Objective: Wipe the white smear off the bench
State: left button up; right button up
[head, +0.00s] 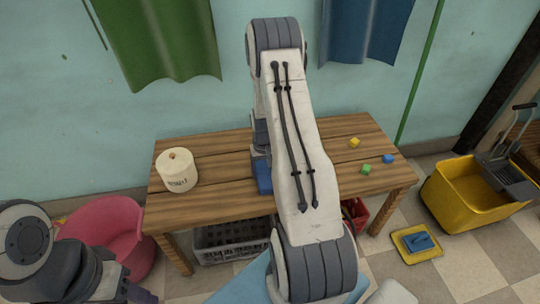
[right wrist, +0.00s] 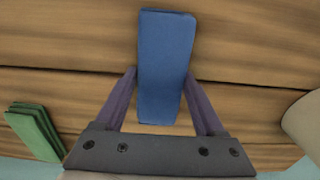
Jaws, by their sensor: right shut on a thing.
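My right gripper (head: 262,153) reaches down over the middle of the wooden bench (head: 220,155), mostly hidden behind my own arm. It is shut on a blue block, which looks like a sponge (head: 264,178). In the right wrist view the blue sponge (right wrist: 166,65) sits between the two purple fingers, over the bench planks. I see no white smear in either view; part of the bench top is hidden by my arm and the sponge. My left gripper (head: 138,295) is at the lower left, cut off by the frame edge, away from the bench.
A cream canister (head: 177,172) stands on the bench's left; yellow (head: 354,142), green (head: 366,169) and blue (head: 388,158) cubes lie right. A green stack (right wrist: 36,132) shows in the wrist view. Around the bench are a pink tub (head: 105,228), dark crate (head: 225,238) and yellow mop bucket (head: 465,195).

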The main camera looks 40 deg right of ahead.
notch_tip(320, 180, up, 4)
jog(key=shift+f+p, duration=0.25)
jog(key=shift+p, duration=1)
jog(key=shift+r+p, duration=2.05)
jog(key=shift+r, duration=0.25)
